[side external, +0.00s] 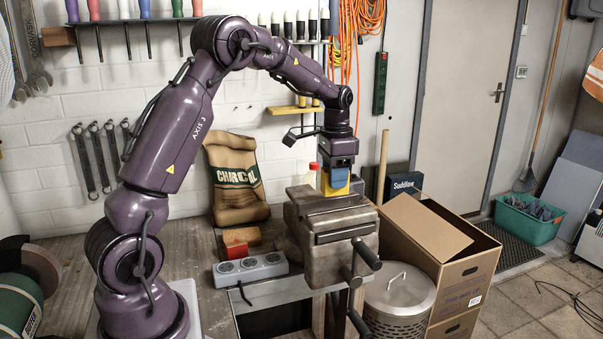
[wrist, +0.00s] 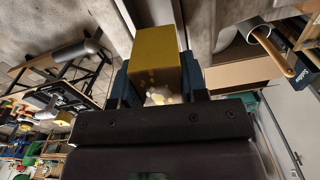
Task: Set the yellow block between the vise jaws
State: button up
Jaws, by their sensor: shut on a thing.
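My gripper (side external: 336,172) is shut on the yellow block (side external: 336,186) and points downward at the vise (side external: 333,222). In the side view the block's lower part shows just behind the vise's top edge; I cannot tell whether it touches the vise or is between the jaws. In the wrist view the yellow block (wrist: 157,62) is held between the blue fingers of my gripper (wrist: 158,85). A grey vise surface (wrist: 190,12) shows around the block's far end, with a pale strip beside it.
A power strip (side external: 250,269) and a reddish-brown block (side external: 237,249) lie on the bench left of the vise. A charcoal bag (side external: 234,180) leans at the wall. A cardboard box (side external: 450,270) and a metal bin (side external: 399,293) stand right of the vise. A red-capped bottle (side external: 312,174) stands behind.

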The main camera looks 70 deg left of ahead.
jog(key=shift+w+r+n, duration=0.1)
jog(key=shift+n, duration=0.4)
jog(key=shift+f, duration=2.8)
jog(key=shift+f, duration=0.1)
